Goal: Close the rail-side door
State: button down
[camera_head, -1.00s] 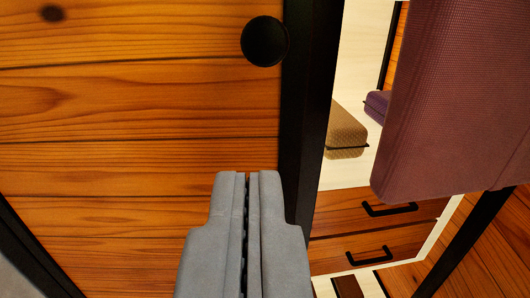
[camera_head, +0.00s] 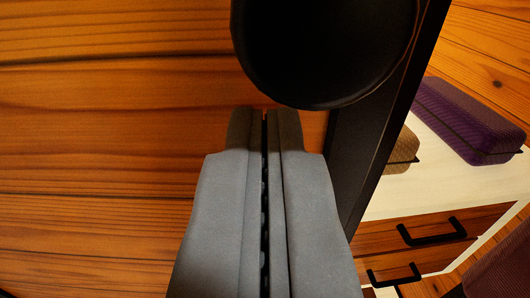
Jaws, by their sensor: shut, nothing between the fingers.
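A wooden door with dark-edged planks (camera_head: 110,130) fills the left of the view, with a black frame edge (camera_head: 385,130) along its right side. A round black knob (camera_head: 325,45) sits on the door near that edge and looms large at the top. My gripper (camera_head: 265,112) is shut and empty, its tips just below the knob in the picture and close to the door's face. I cannot tell whether the tips touch the door.
Below are wooden drawers with black handles (camera_head: 432,233). A dark maroon thing (camera_head: 500,272) shows at the lower right corner.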

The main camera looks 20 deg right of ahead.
jog(key=shift+w, duration=0.1)
dwell(0.3)
jog(key=x, duration=0.3)
jog(key=shift+d, duration=0.1)
